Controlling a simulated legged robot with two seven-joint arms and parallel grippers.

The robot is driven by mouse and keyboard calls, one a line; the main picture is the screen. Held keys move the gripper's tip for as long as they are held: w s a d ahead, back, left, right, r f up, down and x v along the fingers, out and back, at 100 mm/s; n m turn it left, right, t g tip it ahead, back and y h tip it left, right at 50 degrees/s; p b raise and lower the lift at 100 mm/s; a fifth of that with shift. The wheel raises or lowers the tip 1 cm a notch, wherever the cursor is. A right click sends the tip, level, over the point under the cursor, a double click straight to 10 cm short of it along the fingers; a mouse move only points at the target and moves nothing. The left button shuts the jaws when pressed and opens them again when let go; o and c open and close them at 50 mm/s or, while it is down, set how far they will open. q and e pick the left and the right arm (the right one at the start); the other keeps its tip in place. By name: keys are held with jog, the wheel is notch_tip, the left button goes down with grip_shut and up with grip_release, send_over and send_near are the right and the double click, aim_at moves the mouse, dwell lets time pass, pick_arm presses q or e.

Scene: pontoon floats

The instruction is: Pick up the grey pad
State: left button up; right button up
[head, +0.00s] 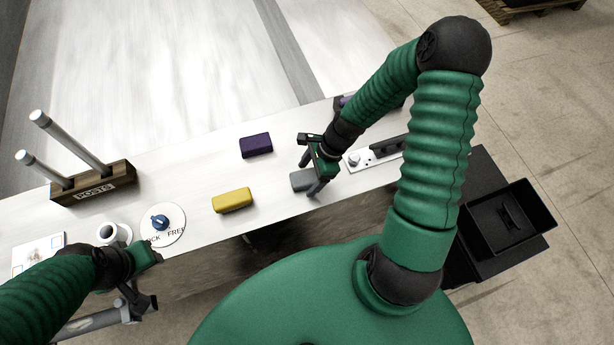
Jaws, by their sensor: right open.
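The grey pad (301,181) lies on the white bench top near its front edge, right of the yellow pad. My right gripper (311,190) is over its right end with the jaws open, and hides part of it. I cannot tell whether the fingers touch it. My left gripper (140,303) is at the lower left, in front of the bench's front edge and away from the pads. Whether its jaws are open or shut is unclear.
A yellow pad (232,201) and a dark purple pad (256,145) lie left of the grey one. A panel with a knob (355,160) is close on the right. A round dial plate (163,238), a white cup (108,234) and a wooden post holder (120,178) stand left.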

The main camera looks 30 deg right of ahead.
jog(key=shift+w+a+f, duration=0.1)
jog(key=shift+w+a, duration=0.05)
jog(key=shift+w, duration=0.2)
jog(key=c, duration=0.7)
jog(key=shift+s+d, duration=0.2)
jog(key=c, duration=0.7)
